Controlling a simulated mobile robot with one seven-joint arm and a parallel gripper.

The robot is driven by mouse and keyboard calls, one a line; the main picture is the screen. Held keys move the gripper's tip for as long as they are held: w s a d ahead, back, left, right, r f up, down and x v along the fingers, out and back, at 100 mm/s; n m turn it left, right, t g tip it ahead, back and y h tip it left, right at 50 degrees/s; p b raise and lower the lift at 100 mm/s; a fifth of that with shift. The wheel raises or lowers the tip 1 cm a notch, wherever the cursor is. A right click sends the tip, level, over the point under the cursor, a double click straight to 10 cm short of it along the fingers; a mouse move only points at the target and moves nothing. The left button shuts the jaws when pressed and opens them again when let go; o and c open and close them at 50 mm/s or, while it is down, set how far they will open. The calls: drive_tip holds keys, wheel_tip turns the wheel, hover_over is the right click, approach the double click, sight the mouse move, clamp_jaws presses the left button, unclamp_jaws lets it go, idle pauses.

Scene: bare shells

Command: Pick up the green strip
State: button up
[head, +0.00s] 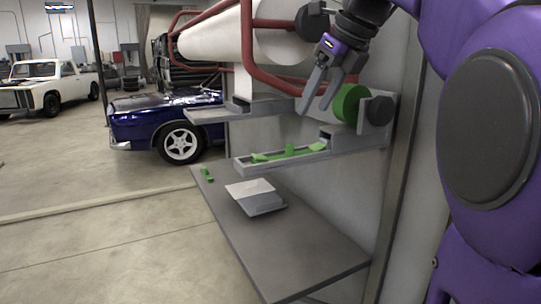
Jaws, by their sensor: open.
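A long green strip (290,153) lies along a grey wall tray (300,163), with a raised bit at each end. A second, small green piece (207,175) lies at the far left edge of the table below. I cannot tell which one the name "green strip" means. My gripper (313,110) is open and empty, its fingers pointing down, in the air above the tray. It appears apart from both green pieces.
A green roll (346,103) with a dark knob is at the wall right of the gripper. Red tubes (247,40) hold a white roll (215,38). A grey table (290,240) carries a pale stack (259,202); its front is bare. Cars stand behind on open floor.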

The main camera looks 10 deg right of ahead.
hover_over(291, 145)
drive_tip(key=s+d, duration=0.2)
drive_tip(key=s, duration=0.1)
wheel_tip(291, 145, down, 5)
drive_tip(key=shift+b+x, duration=0.45)
drive_tip(key=shift+x, duration=2.2)
drive_tip(key=shift+w+a+r, duration=0.15)
drive_tip(key=shift+a, duration=0.05)
clamp_jaws()
